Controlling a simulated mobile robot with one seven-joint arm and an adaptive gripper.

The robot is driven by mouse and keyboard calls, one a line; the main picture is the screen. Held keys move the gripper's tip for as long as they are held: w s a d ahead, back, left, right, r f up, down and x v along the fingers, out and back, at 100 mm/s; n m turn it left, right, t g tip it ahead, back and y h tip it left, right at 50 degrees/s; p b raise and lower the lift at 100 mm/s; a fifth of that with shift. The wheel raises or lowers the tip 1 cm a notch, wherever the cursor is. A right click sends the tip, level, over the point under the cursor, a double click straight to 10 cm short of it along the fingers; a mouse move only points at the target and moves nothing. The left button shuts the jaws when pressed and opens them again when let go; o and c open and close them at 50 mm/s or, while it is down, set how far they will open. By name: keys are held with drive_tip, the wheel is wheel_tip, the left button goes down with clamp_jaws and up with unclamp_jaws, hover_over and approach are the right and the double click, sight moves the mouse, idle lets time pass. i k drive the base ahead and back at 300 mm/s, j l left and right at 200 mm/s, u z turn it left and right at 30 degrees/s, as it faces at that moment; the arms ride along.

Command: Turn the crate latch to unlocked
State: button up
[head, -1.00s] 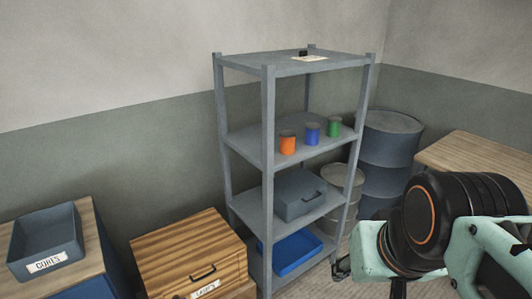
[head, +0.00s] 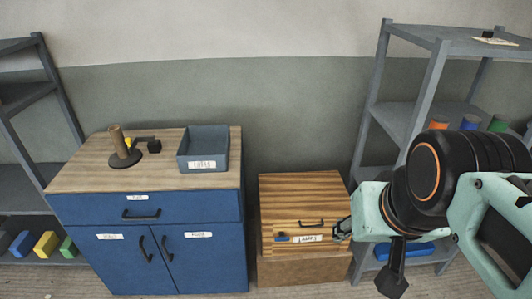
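The striped wooden crate (head: 303,192) stands low on a brown base in the middle of the head view. Its front has a dark handle and a white label (head: 308,239). Left of the label is a small dark and blue piece (head: 281,238), which looks like the latch; its setting is too small to read.
A blue cabinet (head: 150,245) stands left of the crate, bearing a grey tray (head: 204,165) and a round stand (head: 125,158). A grey shelf unit (head: 365,115) with coloured cans is at right, behind my arm. Another shelf (head: 22,175) is at far left.

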sight(281, 235)
drive_tip(key=u, duration=0.3)
drive_tip(key=k+l+z, duration=0.1)
drive_tip(key=z, duration=1.3)
drive_tip(key=u, duration=0.45)
drive_tip(key=j+u, duration=0.15)
drive_tip(key=u, duration=0.3)
drive_tip(key=i+u, duration=0.1)
drive_tip(key=u, duration=0.35)
drive_tip(key=k+l+u, duration=0.1)
drive_tip(key=l, duration=0.45)
drive_tip(key=i+l+z, duration=0.2)
drive_tip(key=i, duration=0.5)
